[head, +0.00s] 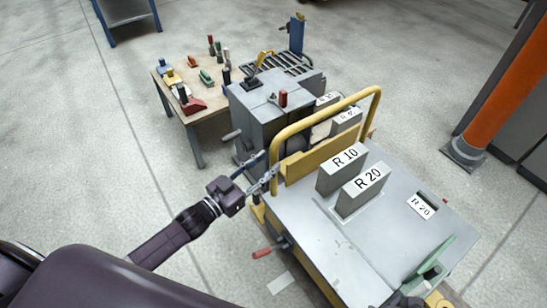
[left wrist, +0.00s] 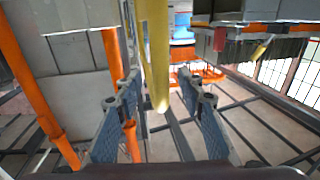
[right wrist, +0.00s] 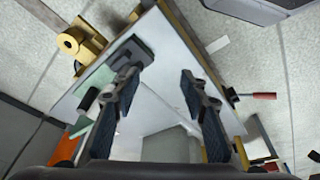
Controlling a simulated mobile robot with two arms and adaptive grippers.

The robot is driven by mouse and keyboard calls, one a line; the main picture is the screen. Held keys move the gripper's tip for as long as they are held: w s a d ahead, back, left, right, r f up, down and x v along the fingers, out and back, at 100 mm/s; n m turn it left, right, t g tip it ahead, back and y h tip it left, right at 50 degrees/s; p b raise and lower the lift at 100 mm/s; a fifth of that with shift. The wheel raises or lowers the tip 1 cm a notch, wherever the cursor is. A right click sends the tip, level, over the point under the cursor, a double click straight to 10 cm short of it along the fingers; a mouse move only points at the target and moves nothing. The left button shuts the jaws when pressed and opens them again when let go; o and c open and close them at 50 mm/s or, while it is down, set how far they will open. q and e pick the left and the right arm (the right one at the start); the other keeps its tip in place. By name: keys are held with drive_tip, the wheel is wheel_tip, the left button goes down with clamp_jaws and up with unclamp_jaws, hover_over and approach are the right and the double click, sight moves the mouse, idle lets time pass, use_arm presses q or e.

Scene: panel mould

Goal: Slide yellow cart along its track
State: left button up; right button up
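The yellow cart (head: 300,228) carries a grey top and has a yellow tubular handle (head: 326,112) at its far end. Grey blocks labelled R 10 and R 20 stand on the top. My left gripper (head: 268,180) is at the handle's left post. In the left wrist view, the yellow post (left wrist: 154,50) comes down between the spread fingers (left wrist: 160,90), with no clear grip on it. My right gripper (right wrist: 158,80) is open and empty over the cart's near end, by a green bracket (right wrist: 135,48). The track is not clearly visible.
A grey machine (head: 262,118) stands beyond the handle. A wooden table (head: 200,123) with coloured clamps is behind it on the left. A red-handled lever (head: 262,253) sticks out from the cart's left side. An orange post (head: 497,90) stands at right. Floor at left is clear.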

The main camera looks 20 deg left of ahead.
sight(271, 160)
use_arm(q)
drive_tip(key=shift+x, duration=1.9)
use_arm(e)
drive_tip(key=shift+v, duration=1.1)
use_arm(q)
drive_tip(key=shift+a, duration=0.1)
clamp_jaws()
